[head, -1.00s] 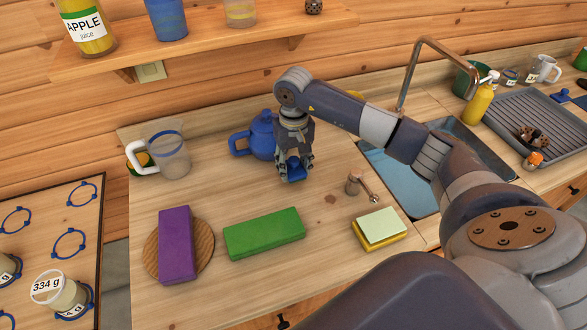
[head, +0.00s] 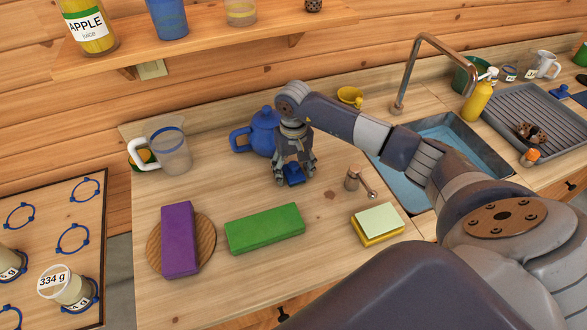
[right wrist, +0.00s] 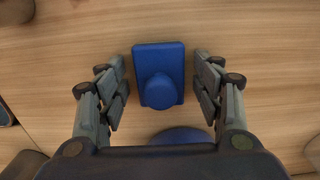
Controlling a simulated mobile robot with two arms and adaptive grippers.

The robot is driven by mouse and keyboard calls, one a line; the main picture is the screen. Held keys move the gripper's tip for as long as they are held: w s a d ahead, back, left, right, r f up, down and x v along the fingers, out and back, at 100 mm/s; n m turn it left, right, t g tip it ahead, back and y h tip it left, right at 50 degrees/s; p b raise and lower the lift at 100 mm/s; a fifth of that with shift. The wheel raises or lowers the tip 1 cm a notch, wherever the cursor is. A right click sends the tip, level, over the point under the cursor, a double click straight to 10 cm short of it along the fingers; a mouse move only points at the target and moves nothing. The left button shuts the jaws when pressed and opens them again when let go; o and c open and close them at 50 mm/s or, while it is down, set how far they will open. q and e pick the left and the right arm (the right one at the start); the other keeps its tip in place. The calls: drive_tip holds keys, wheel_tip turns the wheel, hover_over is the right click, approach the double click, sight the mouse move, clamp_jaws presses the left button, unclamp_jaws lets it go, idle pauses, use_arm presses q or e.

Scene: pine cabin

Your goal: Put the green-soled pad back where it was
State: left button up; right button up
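A blue block with a rounded knob on top (right wrist: 158,76) sits on the counter between the fingers of my right gripper (right wrist: 160,92). In the right wrist view there is a gap on each side, so the fingers are open and not touching it. In the head view the blue block (head: 294,175) shows under my right gripper (head: 294,170). Its underside is hidden, so I cannot see whether its sole is green. A yellow sponge with a pale green top (head: 378,223) lies at the counter's front right. My left gripper is not in view.
A blue teapot (head: 262,132) stands just behind the right gripper. A green block (head: 264,229) and a purple block (head: 178,240) on a round board lie in front. The sink (head: 455,140) is to the right.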

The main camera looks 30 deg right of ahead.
sight(293, 164)
drive_tip(key=shift+r+p, duration=0.25)
drive_tip(key=shift+p, duration=0.05)
wheel_tip(293, 164, up, 10)
drive_tip(key=b, duration=0.4)
drive_tip(key=shift+r, duration=0.9)
